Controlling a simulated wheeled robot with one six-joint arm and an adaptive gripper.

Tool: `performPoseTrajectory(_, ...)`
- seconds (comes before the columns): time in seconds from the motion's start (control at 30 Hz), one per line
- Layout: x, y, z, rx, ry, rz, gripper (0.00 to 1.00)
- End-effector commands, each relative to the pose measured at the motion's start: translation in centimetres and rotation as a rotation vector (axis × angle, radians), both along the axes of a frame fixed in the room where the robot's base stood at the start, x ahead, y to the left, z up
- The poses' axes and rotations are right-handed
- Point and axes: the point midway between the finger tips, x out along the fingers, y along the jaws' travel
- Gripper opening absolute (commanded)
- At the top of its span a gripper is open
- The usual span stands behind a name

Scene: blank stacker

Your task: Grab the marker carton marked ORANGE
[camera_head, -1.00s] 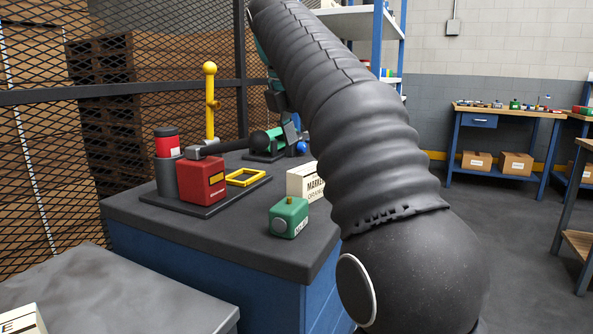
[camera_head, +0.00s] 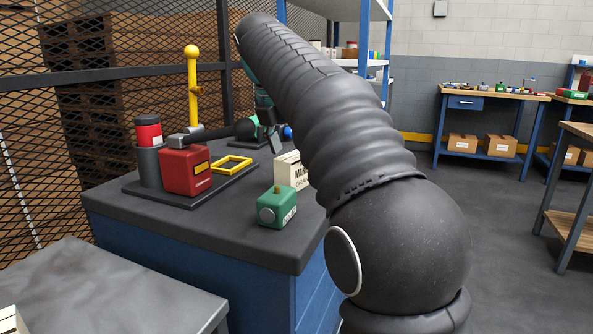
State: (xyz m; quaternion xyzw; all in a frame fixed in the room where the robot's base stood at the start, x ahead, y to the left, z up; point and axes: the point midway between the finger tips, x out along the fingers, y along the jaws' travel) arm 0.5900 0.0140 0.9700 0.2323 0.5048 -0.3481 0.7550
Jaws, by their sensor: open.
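The marker carton (camera_head: 288,172) is a small cream box with dark print, of which "MAR…" and "ORAN…" can be read. It stands upright on the dark top of the blue cabinet (camera_head: 190,228), and my arm hides its right side. My gripper (camera_head: 272,143) is open, small in the picture, just above and behind the carton's upper left. It looks empty and apart from the carton; the exact gap is hard to tell.
A green box-shaped device (camera_head: 277,208) stands in front of the carton. To the left, a dark tray holds a red block (camera_head: 186,172), a red-topped cylinder (camera_head: 148,135) and a yellow frame (camera_head: 232,164). A yellow post (camera_head: 193,90) rises behind. A mesh fence borders the left.

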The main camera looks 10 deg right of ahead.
Motion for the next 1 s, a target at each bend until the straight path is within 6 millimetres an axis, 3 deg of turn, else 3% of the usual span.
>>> performPoseTrajectory(0.23,0.3,-0.6,-1.4,-0.001,0.002,-0.003,0.76)
performPoseTrajectory(0.6,1.5,-2.0,-5.3,0.0,0.0,-0.002,0.76)
performPoseTrajectory(1.0,1.6,-2.0,-5.4,0.0,-0.001,-0.002,0.76)
